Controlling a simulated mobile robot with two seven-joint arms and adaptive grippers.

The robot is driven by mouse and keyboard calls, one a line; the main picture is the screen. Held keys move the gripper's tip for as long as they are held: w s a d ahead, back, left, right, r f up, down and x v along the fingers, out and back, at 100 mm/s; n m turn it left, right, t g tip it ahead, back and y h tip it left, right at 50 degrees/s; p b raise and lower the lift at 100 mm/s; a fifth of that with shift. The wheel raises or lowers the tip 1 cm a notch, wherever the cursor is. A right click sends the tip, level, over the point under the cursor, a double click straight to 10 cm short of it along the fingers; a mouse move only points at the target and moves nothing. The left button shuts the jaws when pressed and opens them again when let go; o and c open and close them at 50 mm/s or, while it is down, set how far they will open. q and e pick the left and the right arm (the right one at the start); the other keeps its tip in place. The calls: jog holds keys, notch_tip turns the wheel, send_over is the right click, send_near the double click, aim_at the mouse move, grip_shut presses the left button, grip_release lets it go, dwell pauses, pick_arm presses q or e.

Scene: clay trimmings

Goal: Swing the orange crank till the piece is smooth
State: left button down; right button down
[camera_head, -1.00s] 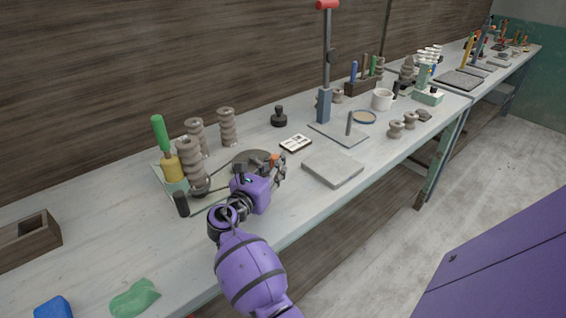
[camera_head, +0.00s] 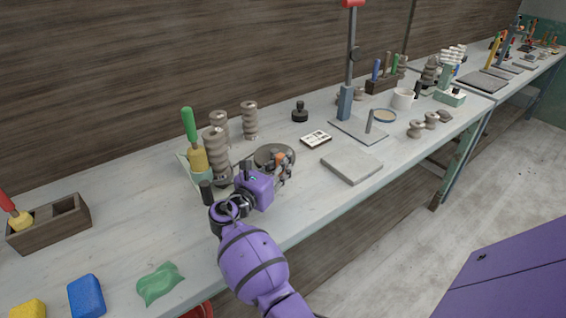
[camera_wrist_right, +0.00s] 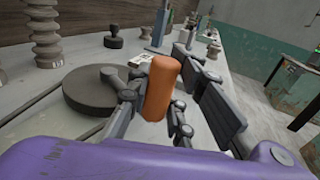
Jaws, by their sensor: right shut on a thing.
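The orange crank handle (camera_head: 280,158) stands at the right edge of a dark round disc (camera_head: 266,153) on the bench. In the right wrist view the upright orange grip (camera_wrist_right: 161,88) fills the middle, with the disc (camera_wrist_right: 92,90) and its dark arm just left of it. My right gripper (camera_head: 284,168) is shut on the orange crank, its dark fingers on both sides of the grip. I cannot make out a separate piece on the disc or how smooth it is. My left gripper is out of view.
Grey ribbed posts (camera_head: 216,152) and a green-handled tool (camera_head: 190,126) stand left of the disc. A grey slab (camera_head: 351,165) lies to its right and a small card (camera_head: 315,139) behind. A green lump (camera_head: 160,285) and blue block (camera_head: 87,297) lie at front left.

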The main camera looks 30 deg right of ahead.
jog(key=shift+s+f, duration=0.2)
jog(key=shift+f, duration=0.15)
jog(key=c, duration=2)
grip_release()
jog(key=o, duration=0.5)
jog(key=shift+s+r, duration=0.1)
jog(key=shift+r, duration=0.1)
jog(key=shift+c, duration=0.2)
jog(key=shift+a, duration=0.15)
jog(key=v, duration=1.1)
jog(key=shift+s+a, duration=0.15)
jog(key=shift+a, duration=0.25)
